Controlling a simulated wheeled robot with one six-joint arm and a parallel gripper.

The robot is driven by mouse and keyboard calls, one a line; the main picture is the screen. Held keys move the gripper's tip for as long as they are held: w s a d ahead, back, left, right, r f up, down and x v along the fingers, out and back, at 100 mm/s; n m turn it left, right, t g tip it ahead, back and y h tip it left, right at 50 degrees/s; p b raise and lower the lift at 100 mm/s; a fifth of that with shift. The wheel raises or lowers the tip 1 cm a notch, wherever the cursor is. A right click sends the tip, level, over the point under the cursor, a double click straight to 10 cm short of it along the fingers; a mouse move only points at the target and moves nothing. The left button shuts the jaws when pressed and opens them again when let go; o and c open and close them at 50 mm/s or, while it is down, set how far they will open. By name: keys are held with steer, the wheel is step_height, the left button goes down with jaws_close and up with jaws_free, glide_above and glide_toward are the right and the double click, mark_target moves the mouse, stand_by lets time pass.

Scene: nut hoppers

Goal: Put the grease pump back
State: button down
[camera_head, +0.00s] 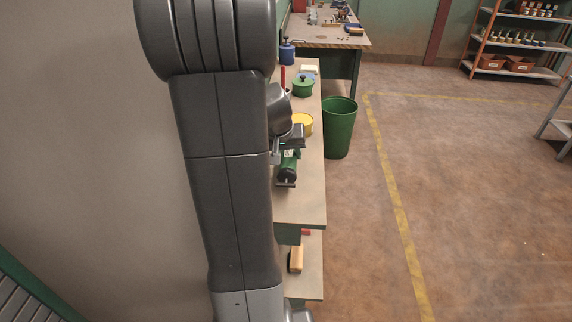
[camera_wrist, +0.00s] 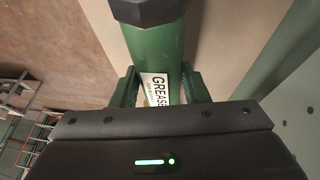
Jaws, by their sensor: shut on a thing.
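The grease pump (camera_head: 288,174) is a green cylinder with a dark end cap, over or on the near part of the wooden bench in the head view. In the wrist view the pump (camera_wrist: 156,48) runs up between the two fingers, with its white "GREASE" label facing the camera. My gripper (camera_wrist: 160,90) is shut on the pump's body, one finger on each side. In the head view my arm hides part of the bench and much of my gripper. I cannot tell whether the pump touches the bench top.
On the bench (camera_head: 300,210) stand a yellow container (camera_head: 302,124), a green lidded pot (camera_head: 302,88) and a blue can (camera_head: 287,52). A green bin (camera_head: 339,128) stands on the floor to the right. Open floor lies right.

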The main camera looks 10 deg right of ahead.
mark_target(284, 156)
step_height(284, 156, down, 4)
steer(key=shift+f, duration=0.1)
steer(key=c, duration=0.8)
jaws_free()
steer(key=shift+v, duration=3.8)
steer(key=shift+f, duration=0.2)
steer(key=x, duration=0.7)
step_height(284, 156, up, 6)
steer(key=shift+w+f, duration=0.1)
steer(key=shift+f, duration=0.1)
steer(key=shift+f, duration=0.1)
